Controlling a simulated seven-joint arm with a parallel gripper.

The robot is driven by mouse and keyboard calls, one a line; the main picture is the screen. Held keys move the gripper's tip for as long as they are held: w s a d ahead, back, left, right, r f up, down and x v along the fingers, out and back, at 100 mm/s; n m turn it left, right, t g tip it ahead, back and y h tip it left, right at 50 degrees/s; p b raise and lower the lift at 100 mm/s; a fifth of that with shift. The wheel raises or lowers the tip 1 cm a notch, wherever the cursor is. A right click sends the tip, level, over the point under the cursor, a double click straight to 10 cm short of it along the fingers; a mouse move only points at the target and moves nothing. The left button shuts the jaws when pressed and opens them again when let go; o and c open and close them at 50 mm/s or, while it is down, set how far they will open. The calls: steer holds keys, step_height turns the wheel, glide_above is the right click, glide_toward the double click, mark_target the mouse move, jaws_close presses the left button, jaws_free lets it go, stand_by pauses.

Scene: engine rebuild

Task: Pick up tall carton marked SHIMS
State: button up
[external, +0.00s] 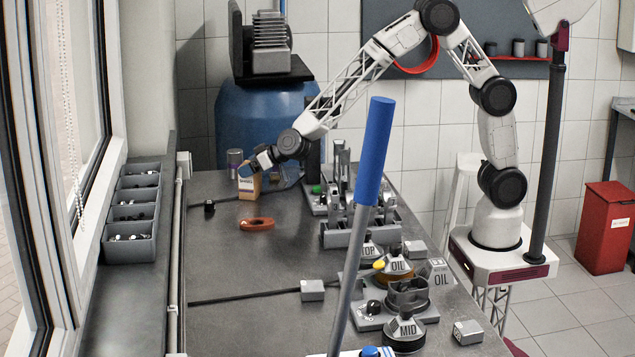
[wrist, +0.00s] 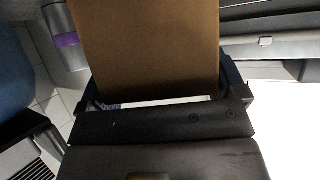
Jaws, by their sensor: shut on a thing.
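The tall tan carton (external: 249,188) is at the far left end of the workbench in the external view. Its small label is too small to read. My gripper (external: 258,163) is at its top and shut on it. In the wrist view the plain brown side of the carton (wrist: 150,45) fills the space between the jaws of my gripper (wrist: 165,100). The carton looks nearly upright. I cannot tell whether its base touches the bench.
A grey can with a purple band (external: 235,158) stands close behind the carton. A blue drum (external: 255,115) is beyond the bench. An orange-red part (external: 257,224) lies in front. Engine parts (external: 360,232) crowd the right side. Grey bins (external: 133,215) line the window side.

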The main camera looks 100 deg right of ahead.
steer(key=shift+r, duration=0.2)
steer(key=shift+r, duration=4.9)
